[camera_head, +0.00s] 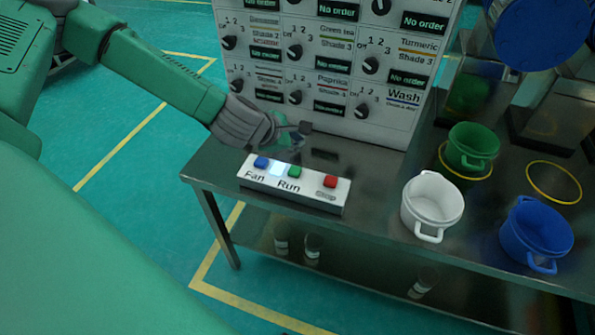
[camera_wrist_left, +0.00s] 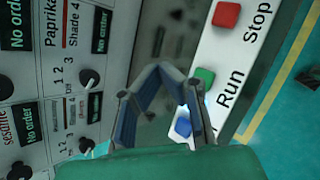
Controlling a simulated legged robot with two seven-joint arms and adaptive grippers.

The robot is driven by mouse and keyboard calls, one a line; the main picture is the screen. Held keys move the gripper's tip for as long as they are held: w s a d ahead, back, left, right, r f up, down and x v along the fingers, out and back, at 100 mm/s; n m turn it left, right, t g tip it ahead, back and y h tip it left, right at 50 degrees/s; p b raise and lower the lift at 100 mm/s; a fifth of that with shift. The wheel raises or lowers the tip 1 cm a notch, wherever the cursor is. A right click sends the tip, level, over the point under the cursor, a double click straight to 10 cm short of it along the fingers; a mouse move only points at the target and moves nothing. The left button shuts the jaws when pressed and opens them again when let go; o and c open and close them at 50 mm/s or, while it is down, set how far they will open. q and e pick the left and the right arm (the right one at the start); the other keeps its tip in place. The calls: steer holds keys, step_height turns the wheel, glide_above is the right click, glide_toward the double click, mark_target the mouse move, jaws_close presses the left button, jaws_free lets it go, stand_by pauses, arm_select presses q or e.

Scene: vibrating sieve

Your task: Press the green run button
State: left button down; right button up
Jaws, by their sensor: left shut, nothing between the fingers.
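The green run button (camera_head: 294,172) sits on a white button box (camera_head: 258,183) on the table, above the label "Run". A blue button (camera_head: 261,162) is to its left and a red one (camera_head: 330,182) to its right. My left gripper (camera_head: 297,134) is shut and empty, just behind and above the box near the green button. My right gripper is not in view.
A panel of black knobs and displays (camera_head: 345,113) stands behind the box. A white pot (camera_head: 432,203), a green pot (camera_head: 473,147) and a blue pot (camera_head: 536,234) stand to the right. The metal table's (camera_head: 375,200) top is clear between box and white pot.

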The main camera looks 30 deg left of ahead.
mark_target(295, 170)
arm_select(q)
steer(key=f+b, duration=0.2)
steer(key=a+f+b, duration=0.1)
steer(key=f+b, duration=0.1)
steer(key=f, duration=0.1)
steer(key=f+b, duration=0.1)
steer(key=f, duration=0.1)
steer(key=shift+a+f+b, duration=0.3)
steer(key=shift+f+b, duration=0.05)
steer(key=shift+b, duration=0.05)
steer(key=shift+d+f+b, duration=0.25)
steer(key=shift+d+b, duration=0.05)
steer(key=shift+d, duration=0.05)
steer(key=shift+d+r, duration=0.1)
steer(key=shift+d, duration=0.1)
steer(key=shift+a, duration=0.45)
steer(key=shift+d, duration=0.35)
steer(key=shift+a+f, duration=0.2)
steer(key=shift+a, duration=0.05)
steer(key=shift+f+b, duration=0.3)
steer(key=shift+d, duration=0.15)
steer(key=shift+r, duration=0.1)
